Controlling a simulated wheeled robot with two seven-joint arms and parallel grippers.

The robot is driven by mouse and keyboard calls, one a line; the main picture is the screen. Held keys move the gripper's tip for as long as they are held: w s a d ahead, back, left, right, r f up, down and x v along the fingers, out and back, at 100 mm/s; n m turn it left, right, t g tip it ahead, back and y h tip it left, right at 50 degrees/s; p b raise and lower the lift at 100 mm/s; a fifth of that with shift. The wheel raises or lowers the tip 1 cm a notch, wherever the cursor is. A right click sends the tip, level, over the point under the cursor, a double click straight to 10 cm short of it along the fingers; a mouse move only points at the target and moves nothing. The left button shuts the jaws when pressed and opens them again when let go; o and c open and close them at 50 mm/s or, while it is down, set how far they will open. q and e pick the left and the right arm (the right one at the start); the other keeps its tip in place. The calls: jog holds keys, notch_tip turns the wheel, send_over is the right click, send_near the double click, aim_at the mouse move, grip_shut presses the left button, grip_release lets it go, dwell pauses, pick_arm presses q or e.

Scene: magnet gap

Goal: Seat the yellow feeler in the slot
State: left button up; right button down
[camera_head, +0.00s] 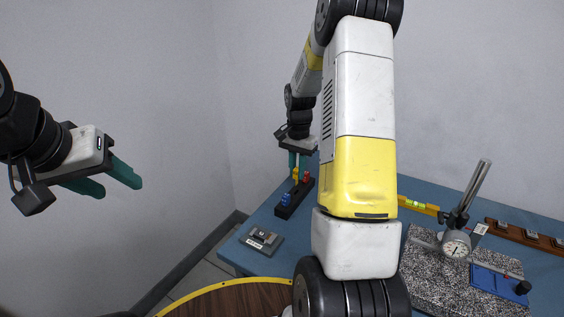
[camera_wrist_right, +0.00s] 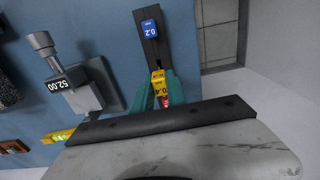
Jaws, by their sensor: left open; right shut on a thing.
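The yellow feeler (camera_wrist_right: 158,83), marked 0.4, is between the green fingers of my right gripper (camera_wrist_right: 160,92) in the right wrist view. In the head view my right gripper (camera_head: 297,160) points down over the dark rack (camera_head: 294,199), with the yellow feeler (camera_head: 295,175) at its fingertips. I cannot tell whether the feeler's lower end is in the rack or above it. A blue feeler (camera_head: 286,199), marked 0.2 in the wrist view (camera_wrist_right: 149,27), stands at the rack's near end. A red feeler (camera_head: 307,177) is at its far end. My left gripper (camera_head: 119,187) is open and empty, left of the table.
A grey block device (camera_head: 262,240) lies at the blue table's left edge. A dial gauge (camera_head: 456,244) stands on a speckled plate (camera_head: 428,277) at the right. A yellow level (camera_head: 418,206) lies behind it. My right arm hides the table's middle.

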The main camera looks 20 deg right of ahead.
aim_at(296, 185)
jog(key=shift+f, duration=2.75)
jog(key=shift+f, duration=0.2)
jog(key=c, duration=1.3)
grip_release()
jog(key=shift+o, duration=0.2)
jog(key=c, duration=0.5)
